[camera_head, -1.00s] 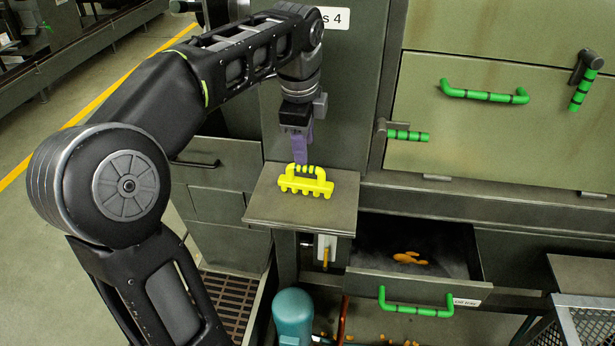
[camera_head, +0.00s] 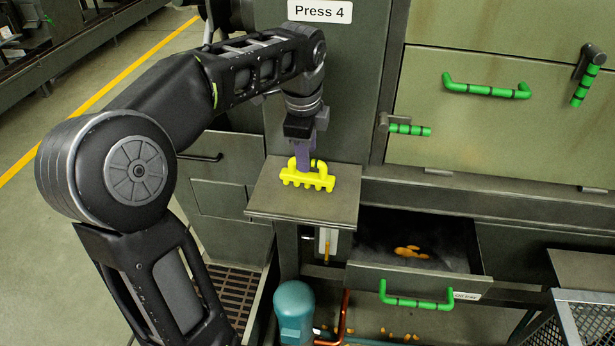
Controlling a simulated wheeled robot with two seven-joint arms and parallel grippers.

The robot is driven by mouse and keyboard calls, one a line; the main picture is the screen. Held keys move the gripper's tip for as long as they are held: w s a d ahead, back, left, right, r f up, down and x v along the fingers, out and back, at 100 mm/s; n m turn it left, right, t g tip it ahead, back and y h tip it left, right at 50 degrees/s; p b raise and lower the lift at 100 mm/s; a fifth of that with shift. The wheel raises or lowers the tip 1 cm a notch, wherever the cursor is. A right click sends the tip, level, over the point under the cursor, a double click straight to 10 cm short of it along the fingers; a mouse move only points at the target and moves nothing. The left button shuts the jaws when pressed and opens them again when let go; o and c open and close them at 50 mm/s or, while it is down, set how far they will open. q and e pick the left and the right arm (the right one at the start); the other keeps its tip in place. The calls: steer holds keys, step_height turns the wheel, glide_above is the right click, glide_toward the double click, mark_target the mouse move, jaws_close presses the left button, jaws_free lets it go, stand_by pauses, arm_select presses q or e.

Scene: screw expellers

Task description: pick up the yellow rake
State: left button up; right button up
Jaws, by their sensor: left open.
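The yellow rake (camera_head: 307,181) lies on a small grey shelf (camera_head: 270,207) in front of the press, its row of teeth toward me and its looped handle behind. My left gripper (camera_head: 304,165) points down right at the rake's handle, with its purple fingers overlapping the handle in the picture. The left jaws are open; whether the handle is between the fingers cannot be told. My right gripper is out of view.
An open drawer (camera_head: 366,279) with orange pieces (camera_head: 410,251) and a green handle (camera_head: 415,303) sits lower right of the shelf. A teal cylinder (camera_head: 294,308) stands below. Green-handled panels are on the right. A mesh crate (camera_head: 590,325) is at bottom right.

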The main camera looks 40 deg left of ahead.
mark_target(321, 179)
arm_select(q)
steer(key=f, duration=0.3)
steer(key=shift+w+a+f, duration=0.15)
steer(key=shift+w+f, duration=0.15)
steer(key=shift+c, duration=0.4)
jaws_close()
stand_by(0.4)
